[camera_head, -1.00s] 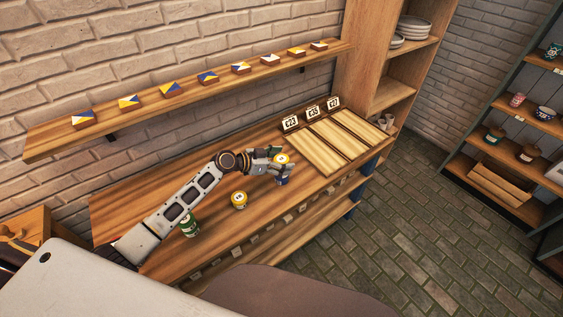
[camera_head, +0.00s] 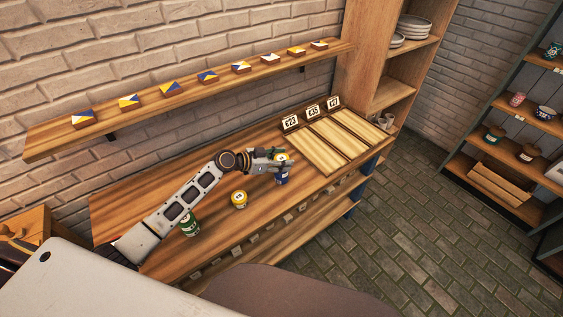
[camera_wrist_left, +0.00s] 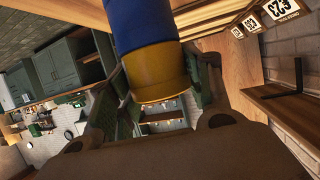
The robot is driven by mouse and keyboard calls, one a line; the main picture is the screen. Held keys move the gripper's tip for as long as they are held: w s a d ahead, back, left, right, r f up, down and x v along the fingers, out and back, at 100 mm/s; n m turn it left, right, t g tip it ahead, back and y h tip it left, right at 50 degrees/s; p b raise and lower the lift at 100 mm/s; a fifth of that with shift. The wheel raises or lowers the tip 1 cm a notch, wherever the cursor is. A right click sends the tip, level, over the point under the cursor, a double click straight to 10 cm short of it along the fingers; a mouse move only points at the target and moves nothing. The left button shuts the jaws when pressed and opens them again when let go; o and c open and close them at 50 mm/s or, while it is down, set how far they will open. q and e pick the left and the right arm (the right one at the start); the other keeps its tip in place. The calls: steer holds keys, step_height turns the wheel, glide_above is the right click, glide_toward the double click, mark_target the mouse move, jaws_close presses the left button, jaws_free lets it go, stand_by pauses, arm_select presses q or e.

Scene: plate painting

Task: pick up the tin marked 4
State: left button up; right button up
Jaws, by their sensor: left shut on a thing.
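My left gripper (camera_head: 270,162) is shut on a blue-and-yellow tin (camera_head: 282,178) at the right part of the workbench, near the wooden boards. The tin is upright, yellow at the top and blue below; its mark is too small to read. In the left wrist view, the tin (camera_wrist_left: 148,45) fills the space between the fingers, blue above and yellow below in this inverted picture. I cannot tell whether its base touches the bench. A yellow tin (camera_head: 239,200) and a green tin (camera_head: 190,226) stand to the left on the bench; their marks are unreadable. My right gripper is out of view.
The workbench (camera_head: 130,205) has pale boards (camera_head: 318,142) at its right, with price signs (camera_head: 312,112) behind them. A wall shelf (camera_head: 60,138) with painted blocks hangs above. The bench is clear between the tins.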

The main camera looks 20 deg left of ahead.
mark_target(281, 158)
arm_select(q)
steer(key=shift+r, duration=0.1)
steer(key=shift+r+b, duration=0.35)
steer(key=shift+r, duration=4.6)
steer(key=shift+f, duration=0.1)
